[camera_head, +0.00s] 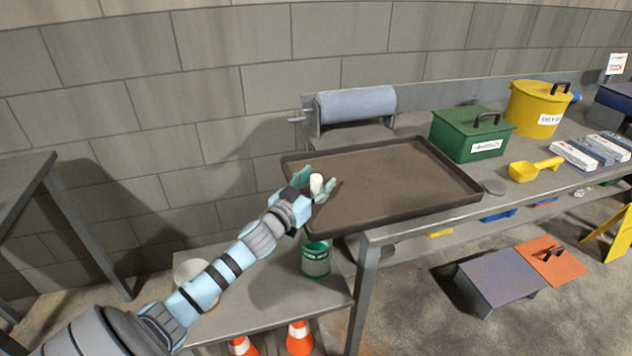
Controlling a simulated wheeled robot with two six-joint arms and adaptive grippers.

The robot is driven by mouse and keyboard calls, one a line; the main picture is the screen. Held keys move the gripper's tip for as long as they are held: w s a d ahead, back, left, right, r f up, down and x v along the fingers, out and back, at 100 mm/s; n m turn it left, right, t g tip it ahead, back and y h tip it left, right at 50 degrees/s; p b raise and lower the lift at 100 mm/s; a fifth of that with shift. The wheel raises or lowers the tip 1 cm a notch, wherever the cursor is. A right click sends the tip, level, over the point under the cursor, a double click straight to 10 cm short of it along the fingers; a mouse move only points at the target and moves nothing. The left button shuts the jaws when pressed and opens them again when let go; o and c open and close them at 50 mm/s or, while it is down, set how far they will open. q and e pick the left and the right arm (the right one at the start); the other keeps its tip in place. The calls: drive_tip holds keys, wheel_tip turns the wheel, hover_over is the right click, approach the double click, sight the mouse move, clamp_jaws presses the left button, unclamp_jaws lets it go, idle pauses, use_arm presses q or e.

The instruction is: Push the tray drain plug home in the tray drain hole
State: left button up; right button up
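The tray is a wide, shallow brown pan with a dark rim (415,212) on the grey bench, its left part reaching past the bench's end. My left gripper (316,186) is over the tray's left part. A small white cylinder, which looks like the tray drain plug (316,181), stands roughly upright between its fingers, which appear to touch it on both sides. I cannot tell whether the plug's lower end touches the tray. The tray drain hole is not visible; the gripper and plug may cover it. My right gripper is not in view.
A green can (316,260) stands on the low shelf below the tray's left part, near a pale round container (190,270). A grey roller (356,105) is behind the tray. A green box (470,133) and a yellow scoop (535,169) are to its right.

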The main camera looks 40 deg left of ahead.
use_arm(q)
drive_tip(key=shift+s+f, duration=0.1)
drive_tip(key=shift+s, duration=0.15)
drive_tip(key=s+d, duration=0.1)
drive_tip(key=s, duration=1)
drive_tip(key=shift+s+d, duration=0.2)
drive_tip(key=shift+d, duration=0.05)
